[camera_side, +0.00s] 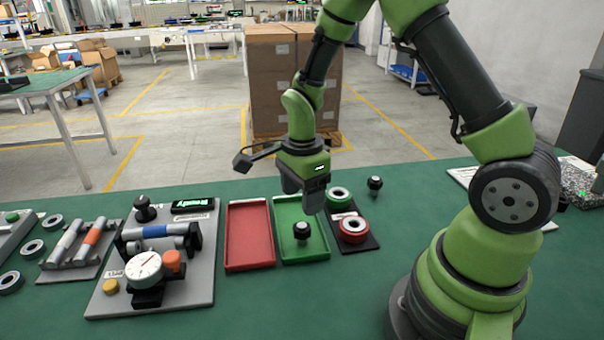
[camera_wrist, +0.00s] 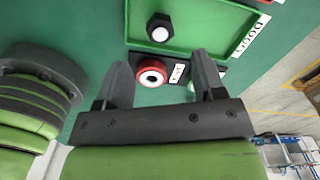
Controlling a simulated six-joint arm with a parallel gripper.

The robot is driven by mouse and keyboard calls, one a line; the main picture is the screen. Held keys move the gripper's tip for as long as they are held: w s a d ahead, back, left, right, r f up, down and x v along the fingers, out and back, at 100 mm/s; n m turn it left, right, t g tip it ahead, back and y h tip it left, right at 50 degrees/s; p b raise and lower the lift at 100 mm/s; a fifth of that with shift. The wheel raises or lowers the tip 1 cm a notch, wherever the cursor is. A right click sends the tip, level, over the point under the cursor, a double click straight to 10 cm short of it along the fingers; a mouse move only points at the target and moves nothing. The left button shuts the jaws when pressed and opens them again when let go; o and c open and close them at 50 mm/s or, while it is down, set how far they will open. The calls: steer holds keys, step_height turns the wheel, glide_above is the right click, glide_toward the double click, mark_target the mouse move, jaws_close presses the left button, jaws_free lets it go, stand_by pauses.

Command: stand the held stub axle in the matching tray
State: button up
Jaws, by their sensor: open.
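A short black part with a pale top, which looks like the stub axle (camera_side: 301,230), stands upright in the green tray (camera_side: 287,254). The wrist view shows its pale end (camera_wrist: 160,33) inside the same tray, which has a label reading "Good". The red tray (camera_side: 235,262) beside it on the left is empty. My gripper (camera_side: 303,202) is above the green tray's far part, apart from the black part. In the wrist view its fingers (camera_wrist: 158,72) are spread with nothing held between them.
Right of the green tray, a dark plate carries a red ring (camera_side: 353,229) and a green ring (camera_side: 339,196). Another small black part (camera_side: 375,183) stands behind them. Left is a grey fixture (camera_side: 190,295) with a dial gauge (camera_side: 144,269) and a display reading "Ready" (camera_side: 193,205).

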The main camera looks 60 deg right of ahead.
step_height(320, 180, up, 5)
step_height(320, 180, up, 12)
steer(key=n+t, duration=0.4)
steer(key=n, duration=0.5)
glide_above(302, 225)
steer(key=s+a, duration=0.4)
steer(key=s, duration=0.2)
steer(key=s+a+r+n+t+y, duration=0.2)
steer(key=s+r+n+t, duration=0.1)
steer(key=s+n, duration=0.5)
steer(key=shift+s+a+r+n, duration=0.15)
steer(key=shift+a+r+n, duration=0.25)
steer(key=shift+n, duration=0.4)
